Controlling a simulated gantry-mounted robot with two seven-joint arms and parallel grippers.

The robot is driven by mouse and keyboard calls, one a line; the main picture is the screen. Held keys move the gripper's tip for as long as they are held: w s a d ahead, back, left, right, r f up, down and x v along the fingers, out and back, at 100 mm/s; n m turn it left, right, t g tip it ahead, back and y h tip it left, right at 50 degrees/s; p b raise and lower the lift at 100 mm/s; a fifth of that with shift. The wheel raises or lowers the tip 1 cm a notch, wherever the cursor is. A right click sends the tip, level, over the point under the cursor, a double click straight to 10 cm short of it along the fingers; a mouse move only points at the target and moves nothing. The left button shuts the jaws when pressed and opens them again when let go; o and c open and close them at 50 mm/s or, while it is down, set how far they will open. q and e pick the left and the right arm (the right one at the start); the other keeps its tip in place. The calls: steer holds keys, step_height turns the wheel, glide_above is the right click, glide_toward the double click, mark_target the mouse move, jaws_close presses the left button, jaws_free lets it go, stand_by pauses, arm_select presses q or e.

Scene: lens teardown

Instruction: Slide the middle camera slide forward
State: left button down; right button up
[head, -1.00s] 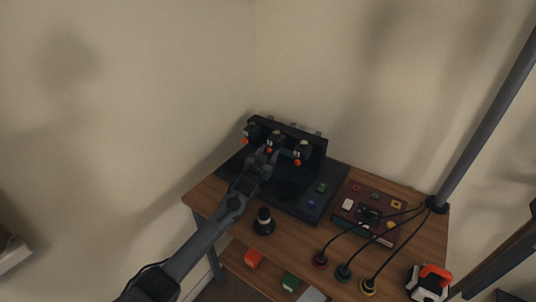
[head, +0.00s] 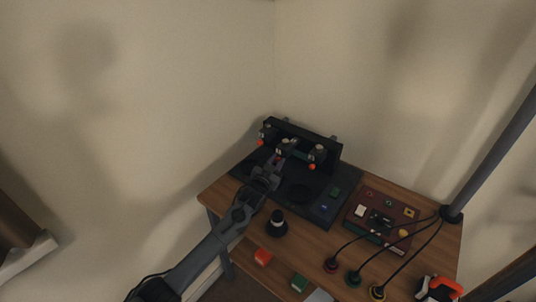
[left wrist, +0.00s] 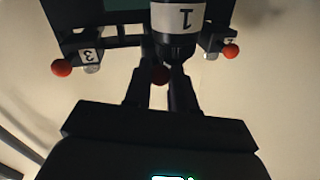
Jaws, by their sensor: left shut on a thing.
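The camera rack (head: 327,148) stands at the back of the dark board and carries three camera slides with red knobs. The middle camera slide (head: 287,145) sits between the left slide (head: 265,132) and the right slide (head: 318,152). In the left wrist view the middle slide (left wrist: 176,20) bears an upside-down label 1, with its red knob (left wrist: 160,75) between the fingertips. My left gripper (head: 278,160) is shut on that knob, at the front of the middle slide; it shows in the left wrist view (left wrist: 160,82). My right gripper is not in view.
A maroon panel (head: 412,213) with cables lies at the right. A red and white object (head: 437,288) is at the front right corner. Walls close the back.

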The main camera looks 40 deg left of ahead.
arm_select(q)
steer(key=shift+w, duration=0.15)
steer(key=c, duration=1)
jaws_free()
steer(key=shift+o, duration=0.2)
steer(key=shift+r, duration=0.7)
step_height(320, 180, up, 3)
steer(key=shift+f+p, duration=0.15)
steer(key=shift+p, duration=0.5)
steer(key=d+r+p, duration=0.2)
steer(key=d+r, duration=0.5)
steer(key=d, duration=0.4)
steer(key=shift+s+d, duration=0.3)
steer(key=shift+d, duration=0.05)
